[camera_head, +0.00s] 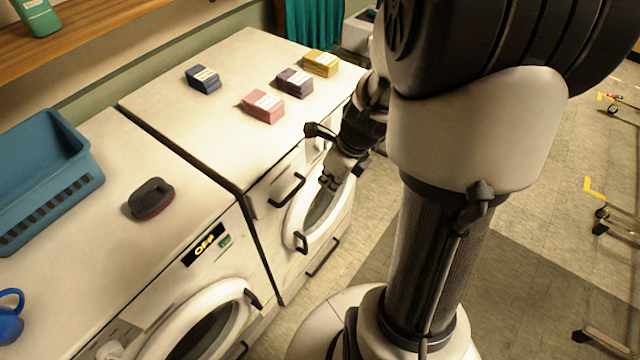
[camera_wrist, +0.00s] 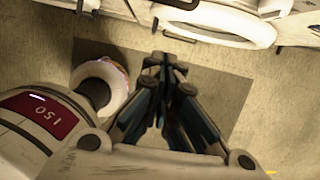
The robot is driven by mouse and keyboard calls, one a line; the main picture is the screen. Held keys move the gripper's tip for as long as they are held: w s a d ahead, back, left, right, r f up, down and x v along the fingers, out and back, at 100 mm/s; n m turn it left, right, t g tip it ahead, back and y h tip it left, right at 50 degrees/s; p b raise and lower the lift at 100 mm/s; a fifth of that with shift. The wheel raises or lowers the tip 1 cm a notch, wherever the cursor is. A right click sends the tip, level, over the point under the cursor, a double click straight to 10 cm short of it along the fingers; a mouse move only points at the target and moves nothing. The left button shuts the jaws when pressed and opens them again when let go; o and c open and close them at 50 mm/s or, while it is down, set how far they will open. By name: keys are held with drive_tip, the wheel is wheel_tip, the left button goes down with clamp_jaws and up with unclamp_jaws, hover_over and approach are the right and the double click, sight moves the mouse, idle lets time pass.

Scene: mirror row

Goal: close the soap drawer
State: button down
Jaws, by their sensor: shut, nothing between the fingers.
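The soap drawer (camera_head: 272,195) is at the upper left of the far washing machine's front, with a dark bar handle. In the head view its front appears to stand a little out from the machine; how far is hard to tell. My gripper (camera_head: 329,181) is shut and empty, to the right of the drawer, pointing down in front of the round door. It appears apart from the drawer. In the wrist view my gripper (camera_wrist: 170,62) points toward the machine front, with the round door (camera_wrist: 215,20) at the top. I cannot make out the drawer in the wrist view.
The near washing machine (camera_head: 185,215) bears a blue basket (camera_head: 45,180) and a dark brush-like object (camera_head: 151,199). Several small boxes, one pink (camera_head: 263,106), lie on the far machine's top. Door handles jut out. Floor (camera_head: 400,250) is open to the right.

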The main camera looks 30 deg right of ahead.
drive_tip(key=w+a+f+b, duration=0.3)
drive_tip(key=w+f+b, duration=0.2)
drive_tip(key=f, duration=0.4)
drive_tip(key=shift+w+f, duration=0.3)
drive_tip(key=shift+w, duration=0.25)
drive_tip(key=shift+w+a+p, duration=0.2)
drive_tip(key=shift+w+p, duration=0.3)
drive_tip(key=shift+p, duration=0.05)
drive_tip(key=shift+w+a+p, duration=0.15)
drive_tip(key=shift+w+p, duration=0.35)
drive_tip(key=shift+p, duration=0.05)
